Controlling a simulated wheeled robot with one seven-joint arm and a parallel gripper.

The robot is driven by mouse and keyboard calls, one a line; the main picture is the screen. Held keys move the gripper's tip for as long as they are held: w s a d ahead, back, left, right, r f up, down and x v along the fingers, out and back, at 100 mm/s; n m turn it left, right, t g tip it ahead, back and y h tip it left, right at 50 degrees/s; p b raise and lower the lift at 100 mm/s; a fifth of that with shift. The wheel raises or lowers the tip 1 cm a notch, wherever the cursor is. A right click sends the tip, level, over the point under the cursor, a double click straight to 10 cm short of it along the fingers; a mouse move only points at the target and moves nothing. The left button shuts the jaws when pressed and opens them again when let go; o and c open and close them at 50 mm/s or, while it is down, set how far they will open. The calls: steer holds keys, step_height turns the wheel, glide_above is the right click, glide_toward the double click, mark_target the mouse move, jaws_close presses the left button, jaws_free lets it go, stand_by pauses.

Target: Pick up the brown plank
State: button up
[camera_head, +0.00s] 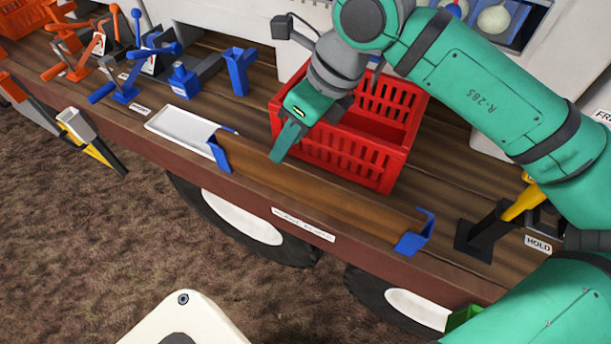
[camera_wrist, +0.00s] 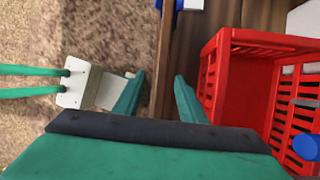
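The brown plank (camera_head: 325,200) stands on its long edge along the front of the wooden deck, held near its ends by a left blue bracket (camera_head: 220,151) and a right blue bracket (camera_head: 415,238). My gripper (camera_head: 286,146) is above the plank's left half, in front of the red crate. In the wrist view my gripper (camera_wrist: 160,98) is open, its two green fingers apart with nothing held. The plank (camera_wrist: 163,60) shows there as a thin upright strip between the fingers. I cannot tell how far below the fingertips it is.
The red crate (camera_head: 335,158) stands close behind the plank; it also fills the right of the wrist view (camera_wrist: 215,85). A white tray (camera_head: 185,134) lies left of the plank. A yellow-handled lever (camera_head: 520,203) stands at the right. Blue and orange levers stand at the far left.

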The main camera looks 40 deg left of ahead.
mark_target(310, 192)
steer(key=d+f+h, duration=0.1)
steer(key=d+f+t+h, duration=0.2)
steer(key=shift+w+d+n+h, duration=0.4)
steer(key=shift+f, duration=0.35)
step_height(310, 192, down, 10)
steer(key=shift+d+f, duration=0.1)
jaws_close()
